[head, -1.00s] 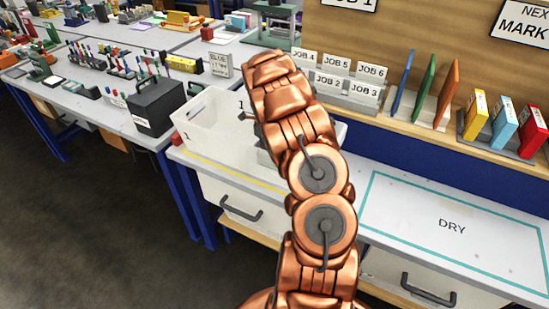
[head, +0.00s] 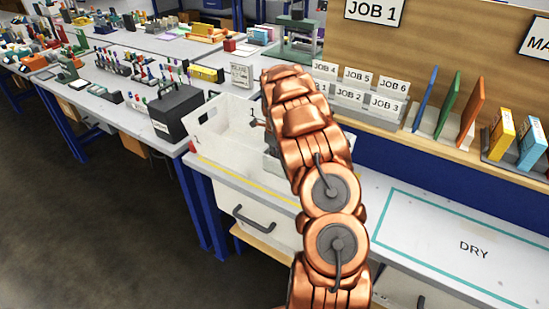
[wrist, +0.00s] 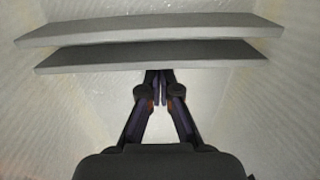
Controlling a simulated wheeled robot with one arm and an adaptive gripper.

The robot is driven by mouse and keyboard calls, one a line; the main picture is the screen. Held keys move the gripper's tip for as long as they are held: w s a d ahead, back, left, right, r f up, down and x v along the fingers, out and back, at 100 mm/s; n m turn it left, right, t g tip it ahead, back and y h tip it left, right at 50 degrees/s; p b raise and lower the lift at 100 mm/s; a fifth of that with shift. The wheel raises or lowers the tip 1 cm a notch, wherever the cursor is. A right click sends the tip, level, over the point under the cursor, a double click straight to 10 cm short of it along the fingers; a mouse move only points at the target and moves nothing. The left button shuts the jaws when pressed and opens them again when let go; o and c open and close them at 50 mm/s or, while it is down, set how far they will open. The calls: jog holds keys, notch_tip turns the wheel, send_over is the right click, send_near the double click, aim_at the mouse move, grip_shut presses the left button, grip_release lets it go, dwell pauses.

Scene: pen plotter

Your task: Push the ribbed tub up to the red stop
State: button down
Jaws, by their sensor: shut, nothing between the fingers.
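The ribbed tub (head: 215,152) is a whitish open box on the bench left of my arm in the head view. A small red piece (head: 192,147), likely the red stop, shows at its left end; I cannot tell whether they touch. In the wrist view pale ribbed walls (wrist: 55,110) surround my gripper (wrist: 160,98), so it appears to be inside the tub. Its fingers are together with nothing between them. Two flat grey bars (wrist: 150,32) cross beyond the fingertips. My arm hides the tub's right part and the gripper in the head view.
A black box with a handle (head: 180,112) stands on the neighbouring bench, left of the tub. A yellow line (head: 250,185) runs along the bench in front of the tub. Job cards (head: 350,95) stand behind. The DRY area (head: 440,235) at right is clear.

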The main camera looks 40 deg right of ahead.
jog(key=s, duration=0.1)
jog(key=s+d+b, duration=0.1)
jog(key=s, duration=0.1)
jog(key=shift+s, duration=0.1)
notch_tip(320, 180, up, 10)
jog(key=b, duration=0.1)
jog(key=shift+b, duration=0.4)
